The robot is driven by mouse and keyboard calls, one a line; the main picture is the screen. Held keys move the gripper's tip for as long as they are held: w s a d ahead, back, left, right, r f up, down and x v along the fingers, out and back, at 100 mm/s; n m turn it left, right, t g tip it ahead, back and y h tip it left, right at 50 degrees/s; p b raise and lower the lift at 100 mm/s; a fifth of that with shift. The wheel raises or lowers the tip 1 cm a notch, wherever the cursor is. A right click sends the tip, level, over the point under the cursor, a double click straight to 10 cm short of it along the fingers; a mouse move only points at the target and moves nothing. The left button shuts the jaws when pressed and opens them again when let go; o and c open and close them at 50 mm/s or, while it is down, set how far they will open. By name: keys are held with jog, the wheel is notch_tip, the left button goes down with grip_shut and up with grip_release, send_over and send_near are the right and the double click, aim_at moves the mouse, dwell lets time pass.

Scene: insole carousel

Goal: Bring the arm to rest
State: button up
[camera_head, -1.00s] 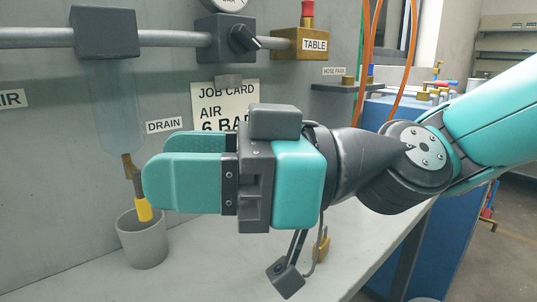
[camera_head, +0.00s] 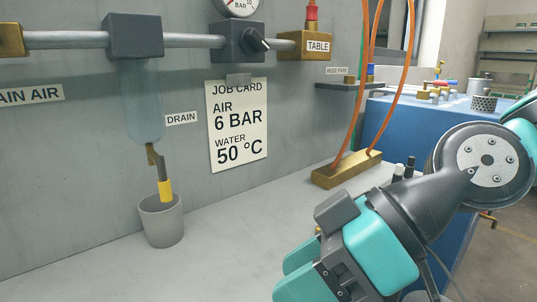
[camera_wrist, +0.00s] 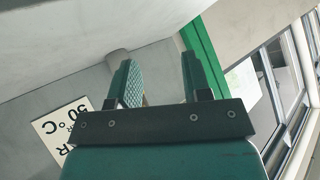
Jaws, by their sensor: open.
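My gripper (camera_head: 294,272) is at the lower middle of the head view, low in front of the bench, with its teal fingers pointing down and left. The fingertips run close to the picture's bottom edge. In the wrist view the two fingers of my gripper (camera_wrist: 156,64) stand apart, and I see nothing held between them. My arm comes in from the right edge of the head view, bent at a grey joint.
A grey cup (camera_head: 162,222) stands on the bench (camera_head: 225,236) under the yellow-tipped drain. The job card (camera_head: 238,126) hangs on the wall; it also shows in the wrist view (camera_wrist: 62,127). A brass block (camera_head: 346,169) with orange hoses sits at the bench's back.

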jog(key=s+d+f+m+h, duration=0.1)
jog(key=d+f+m+h, duration=0.25)
jog(key=d, duration=0.25)
jog(key=s+d+f+m+h, duration=0.1)
jog(key=d+f+m+h, duration=0.1)
jog(key=d+m+h, duration=0.3)
notch_tip(320, 180, down, 10)
jog(key=n+y+b, duration=0.2)
jog(key=y+b, duration=0.1)
jog(key=b, duration=0.7)
notch_tip(320, 180, up, 35)
jog(key=p, duration=3.4)
jog(key=shift+w+d+p, duration=0.2)
jog(key=shift+d+p, duration=0.1)
jog(key=shift+d, duration=0.1)
jog(key=shift+h, duration=0.25)
